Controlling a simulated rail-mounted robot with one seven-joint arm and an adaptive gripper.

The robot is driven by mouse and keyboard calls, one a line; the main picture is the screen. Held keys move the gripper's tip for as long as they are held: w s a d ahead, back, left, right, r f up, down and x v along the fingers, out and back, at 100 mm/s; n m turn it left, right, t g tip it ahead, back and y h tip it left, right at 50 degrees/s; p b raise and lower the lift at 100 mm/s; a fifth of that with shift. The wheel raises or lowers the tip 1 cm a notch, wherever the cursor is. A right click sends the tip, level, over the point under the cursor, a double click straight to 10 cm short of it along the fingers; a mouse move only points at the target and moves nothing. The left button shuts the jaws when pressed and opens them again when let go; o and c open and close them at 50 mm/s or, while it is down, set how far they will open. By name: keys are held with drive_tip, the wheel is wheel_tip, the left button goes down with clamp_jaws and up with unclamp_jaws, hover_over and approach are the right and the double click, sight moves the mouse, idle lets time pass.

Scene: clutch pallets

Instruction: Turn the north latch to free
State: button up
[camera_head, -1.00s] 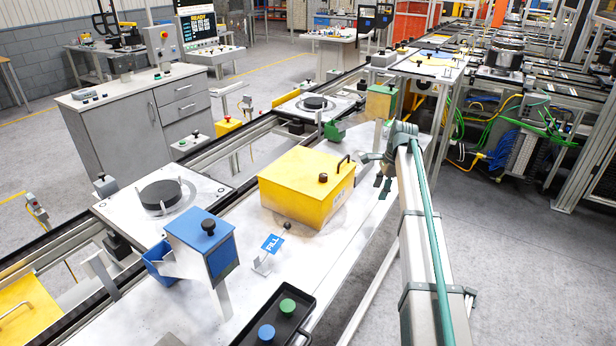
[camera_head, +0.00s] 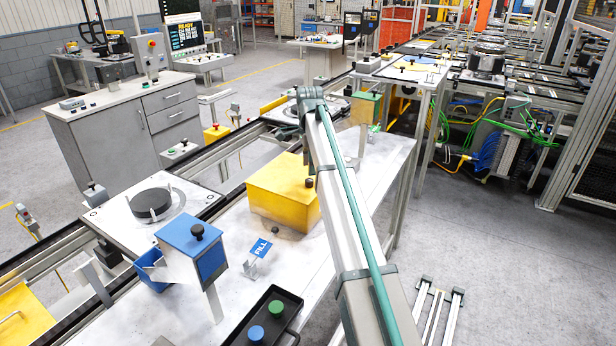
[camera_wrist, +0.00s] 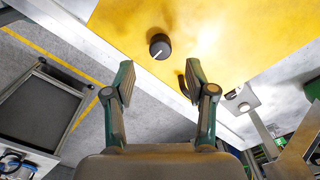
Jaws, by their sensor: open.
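A yellow box (camera_head: 272,205) stands on the white bench, partly hidden behind my arm in the head view. In the wrist view, its yellow top (camera_wrist: 240,35) carries a round dark knob (camera_wrist: 159,46) with a white pointer line slanting across it. This is the only latch-like knob on the box in view; no north label shows. My gripper (camera_wrist: 160,82) is open and empty, its two fingers apart, with the knob beyond the gap between them. A dark curved handle (camera_wrist: 183,86) shows partly behind the right finger. In the head view my arm hides most of the gripper.
A blue box (camera_head: 194,246), a FILL sign (camera_head: 261,248) and a black tray (camera_head: 258,318) with green and blue knobs stand nearer on the bench. A pallet with a black disc (camera_head: 151,203) lies left. The bench right of the yellow box is clear.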

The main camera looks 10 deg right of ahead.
sight(309, 180)
drive_tip(key=shift+f+p, duration=0.65)
drive_tip(key=shift+f, duration=2.15)
clamp_jaws()
